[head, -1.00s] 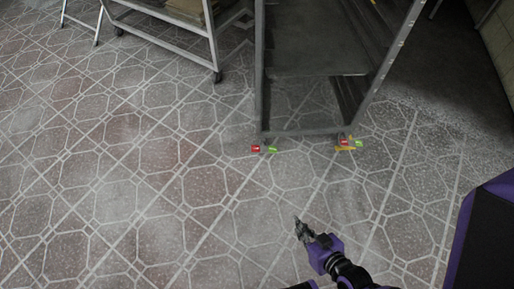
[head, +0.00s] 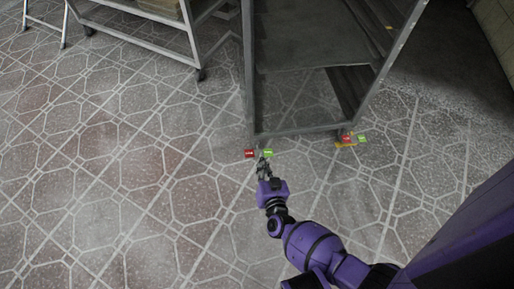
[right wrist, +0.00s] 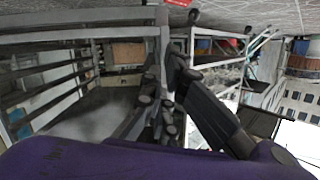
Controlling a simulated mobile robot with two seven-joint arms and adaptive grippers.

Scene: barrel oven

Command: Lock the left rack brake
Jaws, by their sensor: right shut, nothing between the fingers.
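The metal rack (head: 250,75) stands upright on the tiled floor. At its near left foot, the left brake has a red pedal (head: 250,154) and a green pedal (head: 268,153). The red pedal also shows at the top edge of the right wrist view (right wrist: 179,2). My right gripper (head: 262,165) is shut and empty, just in front of and below the two pedals in the head view. I cannot tell whether its tip touches either one. The caster between the pedals is mostly hidden. My left gripper is not in view.
The rack's near right foot has another brake with a red pedal (head: 346,139) and a green pedal (head: 362,138). A wheeled metal cart (head: 165,38) stands at the upper left. The floor in front and to the left is clear.

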